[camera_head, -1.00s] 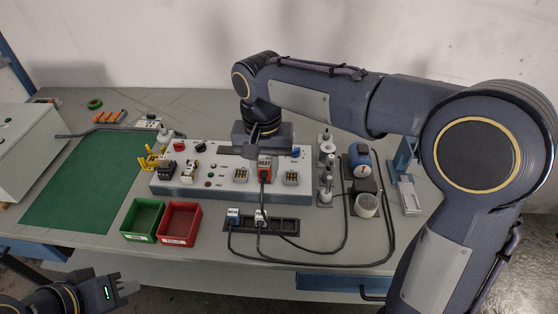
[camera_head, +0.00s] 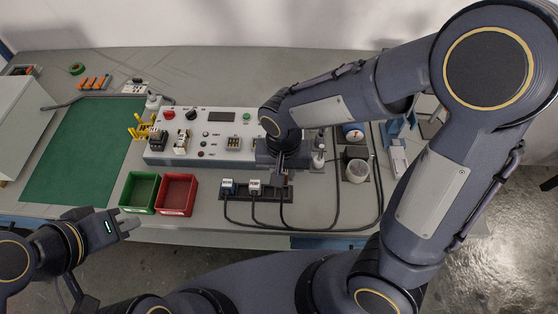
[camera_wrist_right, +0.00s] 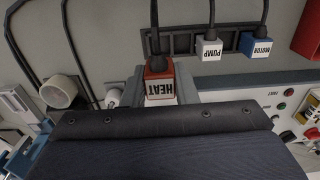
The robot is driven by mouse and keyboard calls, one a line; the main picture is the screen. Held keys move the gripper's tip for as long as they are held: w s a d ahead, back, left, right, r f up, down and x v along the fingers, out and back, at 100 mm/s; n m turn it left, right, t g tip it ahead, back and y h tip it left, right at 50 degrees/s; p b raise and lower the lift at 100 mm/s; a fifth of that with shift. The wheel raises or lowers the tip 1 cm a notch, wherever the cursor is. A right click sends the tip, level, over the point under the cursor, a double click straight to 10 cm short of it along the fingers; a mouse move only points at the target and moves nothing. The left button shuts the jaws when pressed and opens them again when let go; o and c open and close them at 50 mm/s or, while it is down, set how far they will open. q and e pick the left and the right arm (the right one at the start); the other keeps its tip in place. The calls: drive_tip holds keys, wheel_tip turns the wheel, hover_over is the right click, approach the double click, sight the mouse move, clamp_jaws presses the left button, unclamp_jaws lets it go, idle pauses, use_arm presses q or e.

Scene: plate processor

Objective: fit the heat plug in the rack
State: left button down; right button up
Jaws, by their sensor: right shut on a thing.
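The heat plug (camera_wrist_right: 160,84), red with a white HEAT label, sits between the fingers of my right gripper (camera_wrist_right: 172,92) in the right wrist view. My right gripper (camera_head: 279,178) is shut on it near the right end of the black rack (camera_head: 262,212). In the head view the gripper and wrist largely hide the plug. I cannot tell whether the plug touches the rack. The motor plug (camera_head: 228,186) and pump plug (camera_head: 254,187) stand in the rack to its left. My left gripper (camera_head: 126,224) is empty and open, in front of the table's near left edge.
The control panel (camera_head: 160,158) stands behind the rack. A green bin (camera_head: 133,207) and a red bin (camera_head: 190,209) are left of the rack. The green mat (camera_head: 75,160) is clear.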

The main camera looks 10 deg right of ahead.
drive_tip(key=shift+f+b, duration=2.15)
drive_tip(key=shift+f, duration=0.6)
drive_tip(key=shift+f+b, duration=0.85)
drive_tip(key=shift+f, duration=0.05)
drive_tip(key=o, duration=1.1)
